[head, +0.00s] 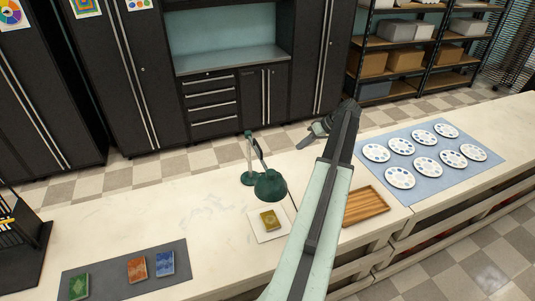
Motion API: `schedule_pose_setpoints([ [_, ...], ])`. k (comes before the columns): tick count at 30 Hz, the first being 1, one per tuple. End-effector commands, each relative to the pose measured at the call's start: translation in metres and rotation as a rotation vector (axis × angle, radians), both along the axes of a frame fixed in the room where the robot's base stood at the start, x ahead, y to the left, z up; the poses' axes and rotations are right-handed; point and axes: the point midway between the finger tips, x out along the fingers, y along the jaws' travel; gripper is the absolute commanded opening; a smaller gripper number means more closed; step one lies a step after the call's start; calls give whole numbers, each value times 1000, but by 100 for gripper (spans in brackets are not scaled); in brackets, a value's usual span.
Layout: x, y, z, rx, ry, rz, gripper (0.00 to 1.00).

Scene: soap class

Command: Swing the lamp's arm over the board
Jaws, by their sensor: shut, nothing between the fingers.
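A dark green desk lamp (270,187) stands on the long pale counter. Its base is at the back, its jointed arm (259,153) slopes toward the front right, and its round shade hangs at the near end. In the picture the shade lies just behind an olive-yellow soap bar (269,220) on a white square board (263,237). A brown slatted wooden tray (375,208) lies to the right, partly hidden by my arm. My gripper (303,144) is shut and empty, above the counter's back part, right of the lamp and apart from it.
A grey mat (120,287) with green, orange and blue bars lies front left, beside a black rack (22,245). A blue mat (433,184) with several round white palettes lies at right.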

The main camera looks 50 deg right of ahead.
Motion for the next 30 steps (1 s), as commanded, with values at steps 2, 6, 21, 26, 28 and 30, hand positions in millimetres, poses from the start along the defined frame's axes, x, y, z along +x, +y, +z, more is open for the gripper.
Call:
schedule_pose_setpoints([
  [2, 2, 1, 0, 0, 0, 2, 0],
  [6, 4, 2, -3, 0, 0, 4, 0],
  [21, 56, 26, -83, -1, 0, 1, 0],
  [26, 67, 49, -70, 0, 0, 0, 0],
  [28, 71, 55, -69, 0, 0, 0, 0],
  [30, 73, 59, -68, 0, 1, -1, 0],
])
